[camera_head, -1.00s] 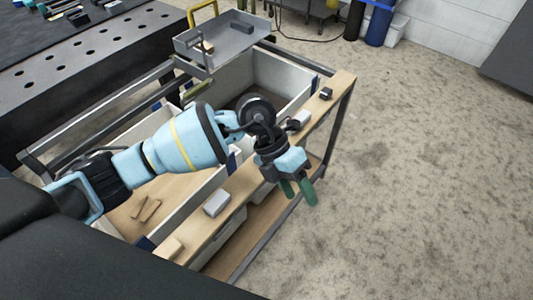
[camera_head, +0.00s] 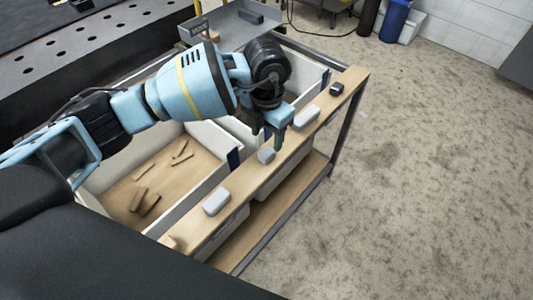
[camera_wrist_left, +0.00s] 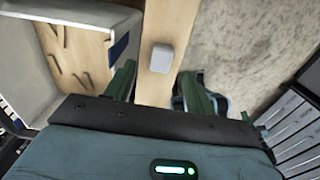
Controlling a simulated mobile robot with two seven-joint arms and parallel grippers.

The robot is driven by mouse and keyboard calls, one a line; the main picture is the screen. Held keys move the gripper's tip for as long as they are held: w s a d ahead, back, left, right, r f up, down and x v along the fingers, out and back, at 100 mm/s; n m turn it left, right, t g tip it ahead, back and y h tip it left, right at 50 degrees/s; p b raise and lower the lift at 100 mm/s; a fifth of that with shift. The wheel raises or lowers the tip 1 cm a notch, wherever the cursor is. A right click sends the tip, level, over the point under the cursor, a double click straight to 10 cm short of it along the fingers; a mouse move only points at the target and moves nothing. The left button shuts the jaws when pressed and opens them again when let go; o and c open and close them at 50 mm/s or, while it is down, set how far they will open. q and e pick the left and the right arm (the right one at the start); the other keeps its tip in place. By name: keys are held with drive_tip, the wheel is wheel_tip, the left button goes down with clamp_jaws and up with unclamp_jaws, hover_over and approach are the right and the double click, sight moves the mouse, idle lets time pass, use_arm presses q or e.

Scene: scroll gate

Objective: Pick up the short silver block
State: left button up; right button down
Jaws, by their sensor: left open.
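Nothing is held. My right gripper is not in view.
A white bin (camera_head: 192,203) with several wooden sticks stands left. Open floor is on the right.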

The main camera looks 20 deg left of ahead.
sight(266, 152)
use_arm(q)
drive_tip(key=shift+s+d+f, duration=0.1)
drive_tip(key=shift+s+f, duration=0.05)
drive_tip(key=shift+f, duration=1.15)
drive_tip(key=shift+s+f, duration=0.1)
drive_tip(key=shift+f, duration=1.2)
drive_tip(key=c, duration=1.1)
